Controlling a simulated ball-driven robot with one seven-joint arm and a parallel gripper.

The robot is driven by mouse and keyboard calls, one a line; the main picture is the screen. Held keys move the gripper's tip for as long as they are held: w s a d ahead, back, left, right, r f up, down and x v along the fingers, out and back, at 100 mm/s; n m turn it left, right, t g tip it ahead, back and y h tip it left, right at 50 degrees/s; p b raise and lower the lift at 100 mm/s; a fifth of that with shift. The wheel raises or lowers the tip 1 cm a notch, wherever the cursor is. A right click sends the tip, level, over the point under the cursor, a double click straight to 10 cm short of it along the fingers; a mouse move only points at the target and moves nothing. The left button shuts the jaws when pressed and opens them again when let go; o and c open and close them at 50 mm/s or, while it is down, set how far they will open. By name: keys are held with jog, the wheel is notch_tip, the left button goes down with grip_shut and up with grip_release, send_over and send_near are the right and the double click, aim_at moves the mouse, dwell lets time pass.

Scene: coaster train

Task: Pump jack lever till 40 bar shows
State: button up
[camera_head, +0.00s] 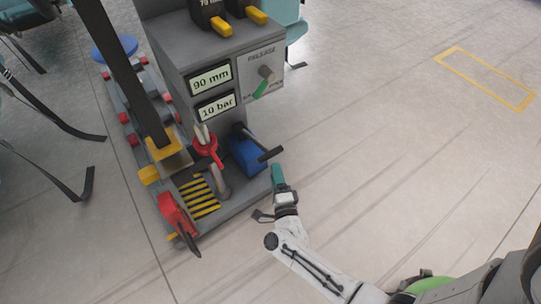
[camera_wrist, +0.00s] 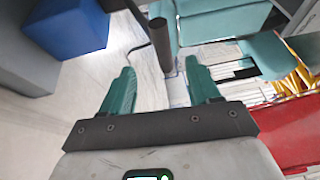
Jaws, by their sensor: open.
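The grey cabinet (camera_head: 172,60) carries two displays. The upper display (camera_head: 210,79) reads 90 mm and the lower display (camera_head: 216,107) reads 10 bar. A blue pump block (camera_head: 246,155) sits at its foot, with a dark jack lever (camera_head: 270,154) sticking out to the right. My gripper (camera_head: 278,172) is just below the lever's end in the head view. In the wrist view my gripper (camera_wrist: 163,88) has its teal fingers apart and nothing between them. The dark lever bar (camera_wrist: 163,42) stands just beyond the fingertips, roughly in line with the gap, apparently not touched.
A release knob (camera_head: 266,73) with a green pointer is on the cabinet's right panel. A red-ringed post (camera_head: 206,148), a yellow-black striped plate (camera_head: 199,195) and a red part (camera_head: 178,215) crowd the base. The floor (camera_head: 390,140) to the right is clear.

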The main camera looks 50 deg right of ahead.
aim_at(270, 155)
jog(key=b+x, duration=0.2)
jog(key=x, duration=0.6)
jog(key=shift+w, duration=0.1)
jog(key=shift+c, duration=0.3)
grip_shut()
